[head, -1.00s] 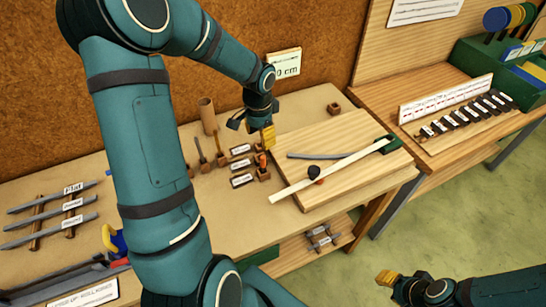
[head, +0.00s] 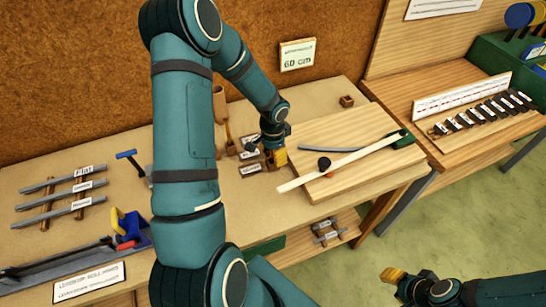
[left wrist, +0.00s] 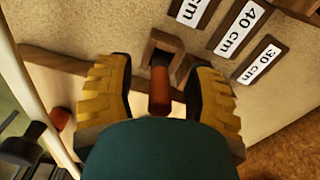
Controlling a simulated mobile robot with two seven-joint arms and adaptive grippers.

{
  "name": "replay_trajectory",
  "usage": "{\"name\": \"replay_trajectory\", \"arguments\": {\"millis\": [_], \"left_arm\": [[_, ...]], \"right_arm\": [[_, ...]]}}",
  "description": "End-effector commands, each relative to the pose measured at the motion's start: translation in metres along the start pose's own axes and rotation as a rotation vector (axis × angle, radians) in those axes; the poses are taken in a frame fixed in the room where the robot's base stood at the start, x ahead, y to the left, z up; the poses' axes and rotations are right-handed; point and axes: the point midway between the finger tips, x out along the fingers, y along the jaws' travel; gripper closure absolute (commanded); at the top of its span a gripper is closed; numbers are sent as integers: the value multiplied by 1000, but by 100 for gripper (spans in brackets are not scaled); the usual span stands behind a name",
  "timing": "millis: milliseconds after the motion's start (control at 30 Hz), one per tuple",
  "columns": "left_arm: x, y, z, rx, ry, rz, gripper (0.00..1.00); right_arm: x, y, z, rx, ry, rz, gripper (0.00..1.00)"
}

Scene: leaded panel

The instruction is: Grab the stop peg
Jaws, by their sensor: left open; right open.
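An orange-brown peg (left wrist: 160,88), which looks like the stop peg, sits in a small wooden block (left wrist: 165,48) in the left wrist view. My left gripper (left wrist: 158,98) is open, with one yellow-padded finger on each side of the peg and gaps between. In the head view my left gripper (head: 277,158) is low beside the left edge of the wooden board and hides the peg. My right gripper (head: 392,275) is open and empty above the floor, away from the bench.
The wooden board (head: 350,135) carries a pale strip (head: 340,163), a grey strip (head: 330,149) and a black knob (head: 324,163). Labelled blocks (head: 250,155) stand close to my left gripper. Metal bars (head: 62,194) lie at the left.

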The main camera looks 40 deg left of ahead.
Motion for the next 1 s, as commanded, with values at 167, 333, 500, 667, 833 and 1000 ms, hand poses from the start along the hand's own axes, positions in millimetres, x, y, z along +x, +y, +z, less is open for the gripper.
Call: {"name": "replay_trajectory", "arguments": {"millis": [167,333,500,667,833,1000], "left_arm": [[9,0,0,0,2,0,47],[8,0,0,0,2,-1,47],[8,0,0,0,1,-1,100],[8,0,0,0,2,-1,100],[8,0,0,0,2,-1,100],[-6,-1,-1,-1,3,-3,100]], "right_arm": [[1,0,0,0,0,0,61],[1,0,0,0,0,0,61],[1,0,0,0,0,0,61],[1,0,0,0,0,0,61],[1,0,0,0,0,0,61],[-1,0,0,0,0,0,61]]}}
